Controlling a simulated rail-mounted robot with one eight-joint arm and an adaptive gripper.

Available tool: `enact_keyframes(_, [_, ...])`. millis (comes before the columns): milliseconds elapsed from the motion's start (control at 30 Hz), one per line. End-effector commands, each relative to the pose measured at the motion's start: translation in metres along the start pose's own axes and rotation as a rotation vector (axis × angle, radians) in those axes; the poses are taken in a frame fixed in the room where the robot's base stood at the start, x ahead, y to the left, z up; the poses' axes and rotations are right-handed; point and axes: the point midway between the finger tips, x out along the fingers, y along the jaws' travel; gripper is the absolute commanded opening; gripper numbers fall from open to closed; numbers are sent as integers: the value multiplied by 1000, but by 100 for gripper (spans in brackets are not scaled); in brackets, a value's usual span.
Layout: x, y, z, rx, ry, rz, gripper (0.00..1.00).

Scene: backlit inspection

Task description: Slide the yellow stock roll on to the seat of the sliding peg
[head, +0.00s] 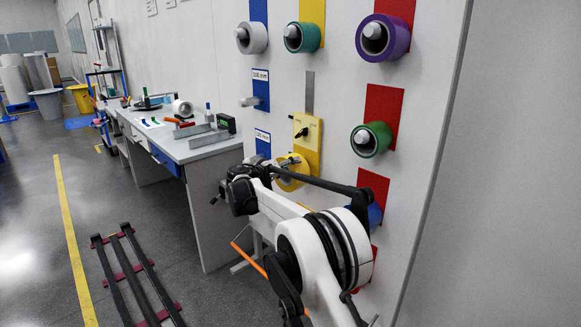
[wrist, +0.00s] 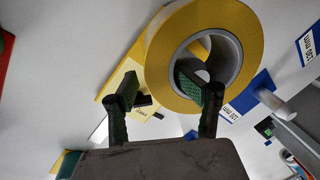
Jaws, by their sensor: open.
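The yellow stock roll (head: 289,182) is beside the wall panel in the head view, partly hidden by my arm. In the wrist view the yellow stock roll (wrist: 249,42) shows its yellow face and grey core. My gripper (wrist: 168,88) is open; one finger overlaps the roll's bore and the other is outside its rim. Contact cannot be told. A yellow plate with a black knob (head: 304,133), which seems to belong to the sliding peg, is just above the roll under a grey slot (head: 309,92). The plate (wrist: 113,88) is partly behind the roll in the wrist view. The peg seat is not clearly visible.
Grey (head: 257,38), green (head: 305,37) and purple (head: 393,38) rolls hang on the panel above. Another green roll (head: 379,138) hangs at right. An empty peg (head: 249,101) sticks out at left. A workbench (head: 205,151) stands left of the panel.

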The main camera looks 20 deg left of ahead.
Motion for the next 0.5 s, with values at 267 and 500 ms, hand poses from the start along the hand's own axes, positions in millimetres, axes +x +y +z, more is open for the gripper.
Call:
enact_keyframes(267, [-23, -2, -2, 0, 4, -4, 50])
enact_keyframes(500, [-70, 0, -1, 0, 2, -1, 50])
